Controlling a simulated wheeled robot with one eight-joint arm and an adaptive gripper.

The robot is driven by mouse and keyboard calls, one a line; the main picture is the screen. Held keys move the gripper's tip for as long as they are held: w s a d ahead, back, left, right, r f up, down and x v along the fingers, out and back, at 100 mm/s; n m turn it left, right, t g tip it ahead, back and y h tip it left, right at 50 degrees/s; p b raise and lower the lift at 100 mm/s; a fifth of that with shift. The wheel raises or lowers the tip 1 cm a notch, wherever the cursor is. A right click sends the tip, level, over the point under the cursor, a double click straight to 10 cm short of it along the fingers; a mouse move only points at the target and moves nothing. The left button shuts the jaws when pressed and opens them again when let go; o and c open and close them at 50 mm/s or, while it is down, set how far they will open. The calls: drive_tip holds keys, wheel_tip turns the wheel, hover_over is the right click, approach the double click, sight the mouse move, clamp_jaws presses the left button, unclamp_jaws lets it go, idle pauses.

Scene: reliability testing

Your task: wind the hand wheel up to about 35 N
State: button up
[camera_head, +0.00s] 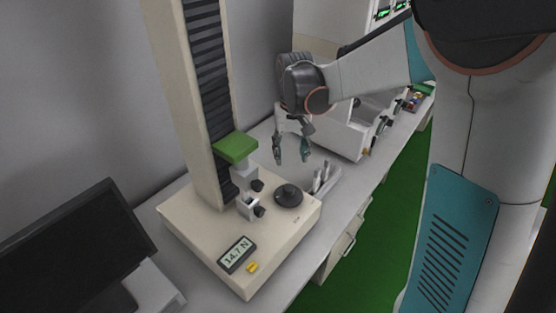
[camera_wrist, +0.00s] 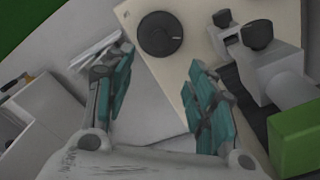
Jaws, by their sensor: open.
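The hand wheel (camera_head: 288,195) is a black disc with a small raised knob, on the right side of the tester's cream base (camera_head: 190,235). It also shows in the wrist view (camera_wrist: 160,34), above the gap between the fingers. The display (camera_head: 237,253) on the base front reads 14.7 N. A clamp with black knobs (camera_head: 250,203) stands left of the wheel, below a green block (camera_head: 236,148). My gripper (camera_head: 291,156) is open and empty, above and behind the wheel, pointing down. In the wrist view its teal fingers (camera_wrist: 155,100) are apart, touching nothing.
The tester's tall column (camera_head: 190,100) rises at left. A monitor (camera_head: 75,250) stands at the front left. A holder with pale tools (camera_head: 322,180) lies right of the wheel. A white equipment box (camera_head: 340,130) stands behind. Green floor lies right of the bench.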

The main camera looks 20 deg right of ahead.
sight(289, 187)
drive_tip(key=f+b, duration=0.1)
drive_tip(key=f, duration=0.3)
drive_tip(key=f+b, duration=0.1)
drive_tip(key=f, duration=0.4)
drive_tip(key=f+b, duration=0.1)
drive_tip(key=f, duration=0.4)
drive_tip(key=shift+w+f+b, duration=0.25)
drive_tip(key=shift+w+b, duration=0.05)
drive_tip(key=shift+w, duration=0.05)
drive_tip(key=c, duration=1.1)
